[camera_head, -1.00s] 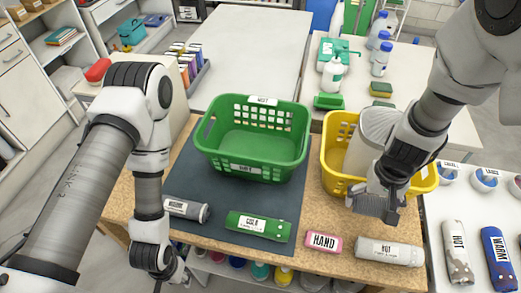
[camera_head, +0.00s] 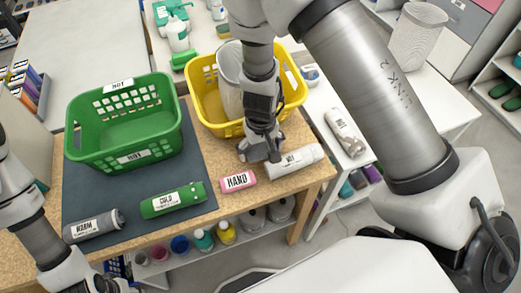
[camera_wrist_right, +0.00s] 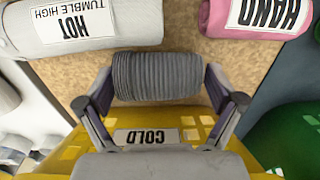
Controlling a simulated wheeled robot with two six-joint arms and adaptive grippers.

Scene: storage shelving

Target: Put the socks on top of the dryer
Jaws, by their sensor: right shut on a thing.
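A dark grey ribbed roll, seemingly the socks (camera_wrist_right: 157,76), lies crosswise between the two fingers of my right gripper (camera_wrist_right: 160,85) in the right wrist view, which is shut on it. In the head view my right gripper (camera_head: 260,150) is low over the wooden table, just in front of the yellow basket (camera_head: 214,119). The socks are hard to make out there. My left arm comes in at the lower left, and its gripper is cut off by the frame. I cannot identify a dryer in these frames.
A white roll marked HOT (camera_head: 296,161) and a pink HAND roll (camera_head: 238,181) flank my right gripper. A green COLD roll (camera_head: 173,199), a grey WARM roll (camera_head: 94,226) and a green basket (camera_head: 122,156) sit further left. Another HOT roll (camera_head: 345,131) lies on a white table.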

